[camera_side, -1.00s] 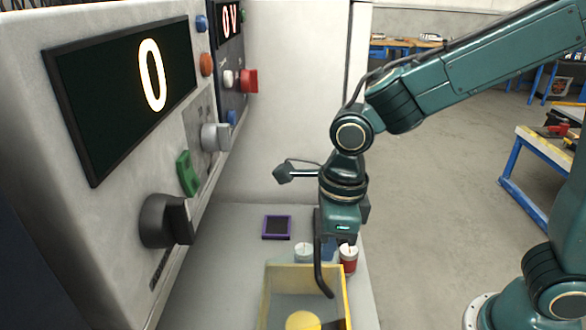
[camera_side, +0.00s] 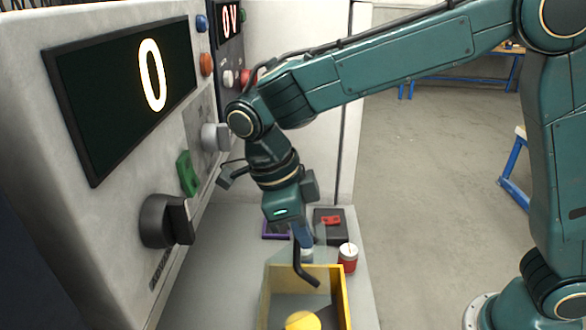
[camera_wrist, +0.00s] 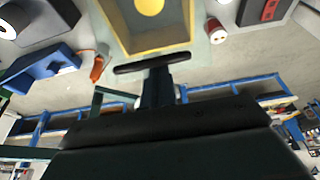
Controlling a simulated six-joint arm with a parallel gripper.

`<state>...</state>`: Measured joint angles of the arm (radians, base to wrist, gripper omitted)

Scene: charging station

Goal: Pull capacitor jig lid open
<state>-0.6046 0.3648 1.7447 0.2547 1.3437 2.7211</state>
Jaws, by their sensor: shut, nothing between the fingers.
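The capacitor jig is a yellow open-topped box (camera_side: 345,292) on the grey bench, with a round yellow part (camera_side: 303,321) inside. A faint see-through panel (camera_side: 279,252), seemingly its lid, stands up at the box's far side. My gripper (camera_side: 309,280) is shut and empty. Its dark hooked tip hangs over the box's far part, close to the panel; I cannot tell whether they touch. In the wrist view the shut gripper (camera_wrist: 152,66) shows as a black crossbar just below the yellow box (camera_wrist: 185,44).
A red cylinder with a white top (camera_side: 348,260) stands right of the box's far corner. A dark block with a red part (camera_side: 331,222) and a purple-framed tray (camera_side: 272,231) lie behind. The panel with knobs (camera_side: 166,221) walls the left.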

